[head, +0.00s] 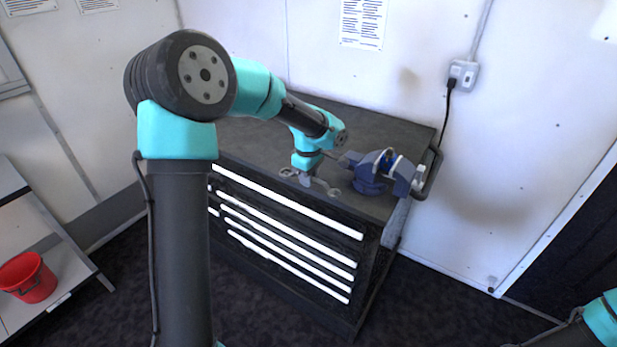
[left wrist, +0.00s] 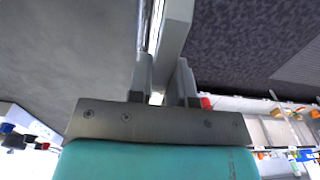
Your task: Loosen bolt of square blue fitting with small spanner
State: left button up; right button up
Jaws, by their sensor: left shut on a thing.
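My left gripper (head: 306,181) is at the front edge of the dark bench top, with its fingers pointing down. It is shut on a grey spanner (head: 326,187), whose ends show on either side of the fingers. I cannot tell whether the spanner touches the bench. In the left wrist view, the gripper fingers (left wrist: 166,84) are close together, and what they grip is hard to make out. A blue vise (head: 372,174) stands right of the gripper. A small blue fitting (head: 388,156) shows at its jaws; its bolt is too small to make out. My right gripper is out of view.
The bench top (head: 262,135) is clear behind and left of the gripper. White drawer strips (head: 290,203) run along its front. A bench handle (head: 432,175) rises beside the vise. A red bucket (head: 28,278) stands on a shelf at far left.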

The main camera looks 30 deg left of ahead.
pick_arm(q)
jog(key=s+a+r+m, duration=0.1)
jog(key=s+r, duration=0.1)
jog(key=s+a+r+m, duration=0.1)
jog(key=s, duration=0.1)
jog(key=s+a+r+m, duration=0.1)
jog(key=s+r, duration=0.1)
jog(key=s, duration=0.1)
jog(key=shift+s+a+r+m, duration=0.1)
jog(key=shift+a+r+m, duration=0.2)
jog(key=shift+m, duration=0.1)
grip_shut()
jog(key=s+a+r+m, duration=0.2)
jog(key=s+r+m, duration=0.3)
jog(key=s, duration=0.6)
jog(key=shift+a+m, duration=0.3)
jog(key=shift+a, duration=0.1)
